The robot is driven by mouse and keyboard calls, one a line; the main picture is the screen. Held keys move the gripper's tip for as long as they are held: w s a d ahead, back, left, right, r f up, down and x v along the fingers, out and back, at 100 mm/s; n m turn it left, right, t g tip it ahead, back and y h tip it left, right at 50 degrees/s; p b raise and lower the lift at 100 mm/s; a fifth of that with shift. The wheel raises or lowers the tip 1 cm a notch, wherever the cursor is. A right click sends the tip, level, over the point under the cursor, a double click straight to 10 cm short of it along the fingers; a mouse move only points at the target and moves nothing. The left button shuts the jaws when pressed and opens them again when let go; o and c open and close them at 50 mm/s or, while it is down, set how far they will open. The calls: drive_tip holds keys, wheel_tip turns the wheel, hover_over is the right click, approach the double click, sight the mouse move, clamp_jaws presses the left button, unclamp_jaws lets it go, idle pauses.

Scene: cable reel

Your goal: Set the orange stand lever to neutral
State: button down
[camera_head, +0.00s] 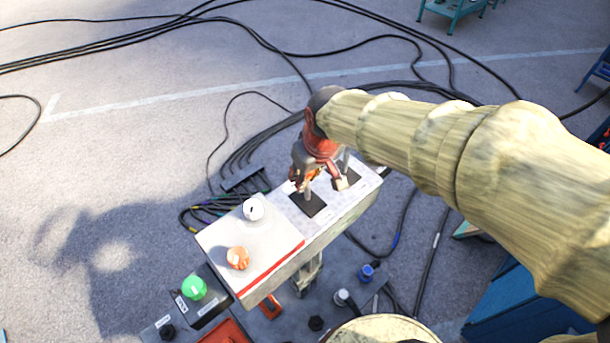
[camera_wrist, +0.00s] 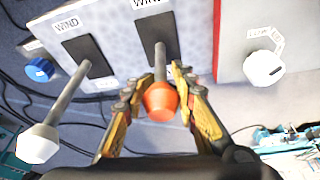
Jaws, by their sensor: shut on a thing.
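The orange-knobbed lever (camera_wrist: 162,103) stands out of a black slot plate (camera_wrist: 153,32) on the light grey panel in the wrist view. My gripper (camera_wrist: 160,76) has a yellow, worn finger on each side of the lever, shut on it just at the knob. In the head view my gripper (camera_head: 314,182) is over the panel's upper part, and only a bit of orange shows between its fingers. A second lever with a white knob (camera_wrist: 37,143) rises from the neighbouring plate marked "WIND". The lever's exact slot position is hard to tell.
The control panel (camera_head: 225,232) also carries a white dial (camera_head: 253,209) and an orange dial (camera_head: 238,257). A green button (camera_head: 194,288) and a blue knob (camera_head: 367,271) sit lower down. Black cables (camera_head: 250,165) lie on the ground behind. Open pavement is at left.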

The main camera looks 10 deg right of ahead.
drive_tip(key=shift+s+f, duration=0.1)
drive_tip(key=shift+s, duration=0.05)
drive_tip(key=c, duration=1.9)
unclamp_jaws()
drive_tip(key=shift+d, duration=0.1)
drive_tip(key=shift+o, duration=0.8)
drive_tip(key=shift+s, duration=0.2)
drive_tip(key=o, duration=0.3)
drive_tip(key=shift+w, duration=0.15)
drive_tip(key=v, duration=1.2)
